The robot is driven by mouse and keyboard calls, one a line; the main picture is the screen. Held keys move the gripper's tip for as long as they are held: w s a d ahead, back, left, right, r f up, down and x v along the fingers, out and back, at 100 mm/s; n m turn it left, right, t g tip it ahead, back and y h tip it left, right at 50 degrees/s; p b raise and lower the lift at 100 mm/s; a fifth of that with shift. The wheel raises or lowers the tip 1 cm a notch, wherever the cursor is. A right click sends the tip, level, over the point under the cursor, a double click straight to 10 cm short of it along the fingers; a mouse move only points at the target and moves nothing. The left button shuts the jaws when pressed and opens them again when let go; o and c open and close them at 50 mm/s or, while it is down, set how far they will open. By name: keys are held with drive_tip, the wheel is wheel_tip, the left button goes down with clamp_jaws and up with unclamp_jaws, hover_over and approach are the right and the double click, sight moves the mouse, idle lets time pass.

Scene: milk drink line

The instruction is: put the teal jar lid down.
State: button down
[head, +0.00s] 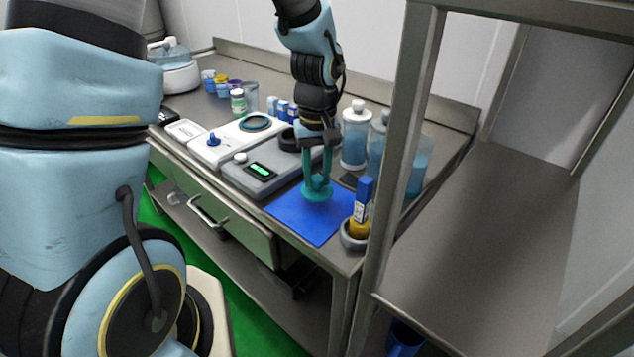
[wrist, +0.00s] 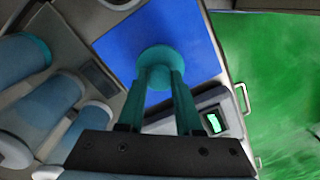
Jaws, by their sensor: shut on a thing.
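The teal jar lid (head: 317,194) is a round disc with a raised knob. It is over the blue mat (head: 290,215) on the counter's near right part. My gripper (head: 317,179) points down and is shut on the lid's knob between its two teal fingers. In the wrist view the lid (wrist: 158,53) shows at the fingertips, with the blue mat (wrist: 120,45) behind it. The lid looks level and very near the mat; I cannot tell whether it touches.
A grey scale (head: 262,172) with a lit display stands left of the mat. A metal frame post (head: 400,150) rises at the right. The mat around the lid is bare.

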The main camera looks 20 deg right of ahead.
sight(317, 178)
drive_tip(key=shift+f, duration=1.4)
drive_tip(key=shift+f, duration=0.15)
drive_tip(key=c, duration=0.6)
unclamp_jaws()
wheel_tip(317, 178, up, 12)
drive_tip(key=b, duration=0.1)
drive_tip(key=shift+t, duration=0.8)
drive_tip(key=a+f, duration=0.1)
drive_tip(key=a, duration=0.7)
drive_tip(key=w+a+f, duration=0.1)
drive_tip(key=a, duration=1.6)
drive_tip(key=shift+w+a+f, duration=0.15)
drive_tip(key=shift+f, duration=0.25)
